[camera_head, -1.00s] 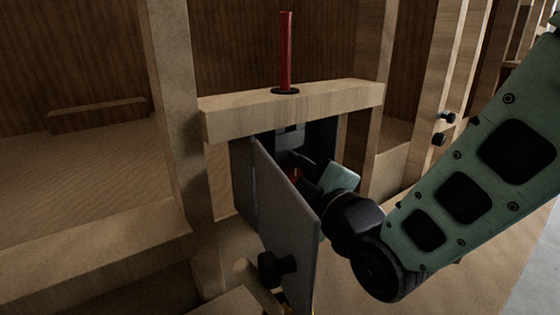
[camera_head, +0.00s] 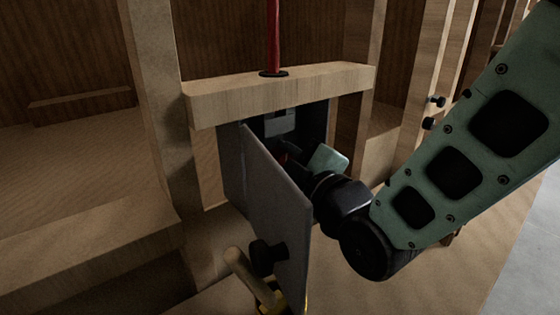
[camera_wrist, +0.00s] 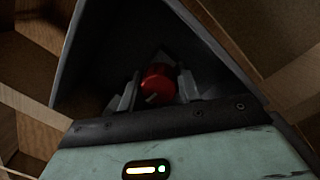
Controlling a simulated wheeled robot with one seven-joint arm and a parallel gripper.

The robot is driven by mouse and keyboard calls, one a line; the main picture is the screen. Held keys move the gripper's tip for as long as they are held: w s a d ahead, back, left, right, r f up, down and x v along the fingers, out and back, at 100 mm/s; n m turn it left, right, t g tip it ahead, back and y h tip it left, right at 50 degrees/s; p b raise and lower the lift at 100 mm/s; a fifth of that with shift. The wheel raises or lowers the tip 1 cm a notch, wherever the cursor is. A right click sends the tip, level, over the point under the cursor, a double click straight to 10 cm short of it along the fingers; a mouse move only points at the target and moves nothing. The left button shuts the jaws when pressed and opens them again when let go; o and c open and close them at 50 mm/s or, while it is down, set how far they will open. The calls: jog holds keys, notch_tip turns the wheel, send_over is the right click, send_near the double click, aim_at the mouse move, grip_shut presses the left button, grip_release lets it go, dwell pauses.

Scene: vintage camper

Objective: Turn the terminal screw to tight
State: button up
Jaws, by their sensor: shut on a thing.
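The terminal screw has a round red head with a pale slot mark (camera_wrist: 158,78), seen in the wrist view inside a dark box. My gripper (camera_wrist: 156,92) has its two grey fingers on either side of the red head and is shut on it. The fingertips are mostly hidden there by the door and my wrist.
The grey box door (camera_head: 275,205) stands open just left of my wrist, with a black knob (camera_head: 267,257). A wooden beam (camera_head: 285,92) lies above the box, with a red rod (camera_head: 273,38) standing on it. A wood-handled thing (camera_head: 243,270) is below the door.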

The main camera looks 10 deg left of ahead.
jog(key=m+b, duration=0.3)
jog(key=m, duration=0.3)
jog(key=shift+w+m+h, duration=0.1)
jog(key=shift+m+h, duration=0.2)
jog(key=m+g+b, duration=0.1)
jog(key=m+b, duration=0.1)
jog(key=m, duration=0.8)
jog(key=shift+d+g, duration=0.1)
jog(key=shift+g, duration=0.2)
jog(key=m+y+p, duration=0.1)
jog(key=m, duration=0.4)
jog(key=shift+g, duration=0.3)
jog(key=o, duration=0.7)
